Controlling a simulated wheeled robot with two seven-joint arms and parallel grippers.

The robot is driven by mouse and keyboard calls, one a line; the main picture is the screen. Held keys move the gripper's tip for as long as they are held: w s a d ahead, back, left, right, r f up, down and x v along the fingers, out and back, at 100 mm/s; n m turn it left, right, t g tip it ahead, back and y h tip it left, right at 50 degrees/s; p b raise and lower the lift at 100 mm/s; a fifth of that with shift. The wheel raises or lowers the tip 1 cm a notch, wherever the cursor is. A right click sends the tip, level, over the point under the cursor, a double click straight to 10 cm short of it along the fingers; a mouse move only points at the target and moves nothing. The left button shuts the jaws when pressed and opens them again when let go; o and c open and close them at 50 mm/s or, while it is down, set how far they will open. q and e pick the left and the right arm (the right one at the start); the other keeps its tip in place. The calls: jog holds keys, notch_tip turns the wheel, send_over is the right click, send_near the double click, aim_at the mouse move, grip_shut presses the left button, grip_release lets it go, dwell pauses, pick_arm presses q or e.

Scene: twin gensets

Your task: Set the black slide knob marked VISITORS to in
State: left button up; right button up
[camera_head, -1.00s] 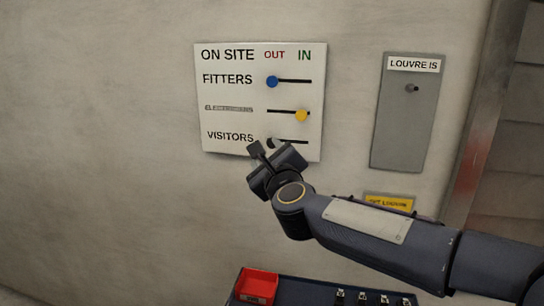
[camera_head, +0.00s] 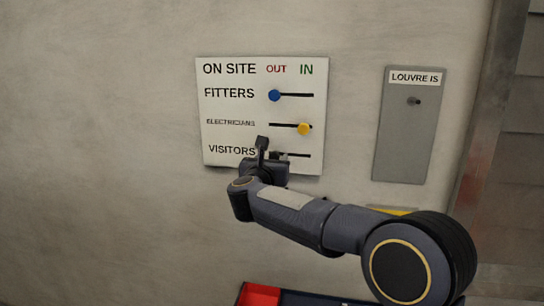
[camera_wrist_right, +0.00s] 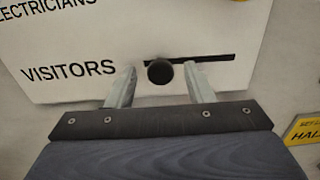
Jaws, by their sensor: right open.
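The black VISITORS knob (camera_wrist_right: 160,72) sits at the left end of its slot, on the OUT side. In the right wrist view it lies between the two open fingers of my right gripper (camera_wrist_right: 166,86), with a gap on each side. In the head view my right gripper (camera_head: 270,150) is in front of the VISITORS row and largely hides the knob. The white ON SITE board (camera_head: 225,110) hangs on the wall. The VISITORS slot (camera_wrist_right: 215,58) runs on to the right of the knob. My left gripper is not in view.
The blue FITTERS knob (camera_head: 274,95) is at the left of its slot. The yellow ELECTRICIANS knob (camera_head: 304,128) is at the right of its slot. A grey LOUVRE IS panel (camera_head: 405,145) is to the right.

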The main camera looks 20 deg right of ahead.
grip_shut()
jog(key=s+d+b, duration=0.1)
jog(key=d, duration=0.1)
jog(key=s+d+b, duration=0.3)
jog(key=d+b, duration=0.1)
jog(key=shift+s+d+f, duration=0.15)
jog(key=shift+s, duration=0.1)
jog(key=shift+d, duration=0.1)
grip_release()
jog(key=shift+s, duration=0.15)
